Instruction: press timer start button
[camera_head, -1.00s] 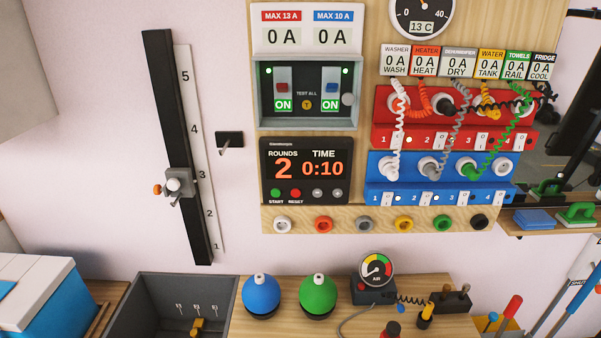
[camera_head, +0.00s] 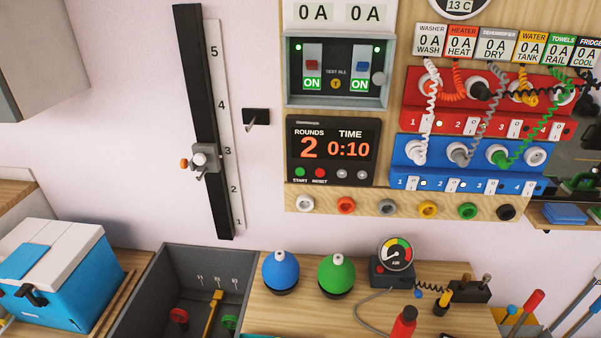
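The timer (camera_head: 333,150) is a black box on the wooden wall panel, showing rounds 2 and time 0:10 in orange digits. Its green start button (camera_head: 300,172) is at the lower left of its face, with the red reset button (camera_head: 320,173) just to the right. Two grey buttons marked minus and plus sit further right. Nothing covers the start button. Neither of my grippers is in view.
Below the panel, a wooden bench holds a blue dome (camera_head: 281,272), a green dome (camera_head: 336,275) and a gauge (camera_head: 396,253). A grey bin (camera_head: 150,300) and a blue cooler box (camera_head: 60,285) stand left. A vertical slider rail (camera_head: 205,120) is on the wall.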

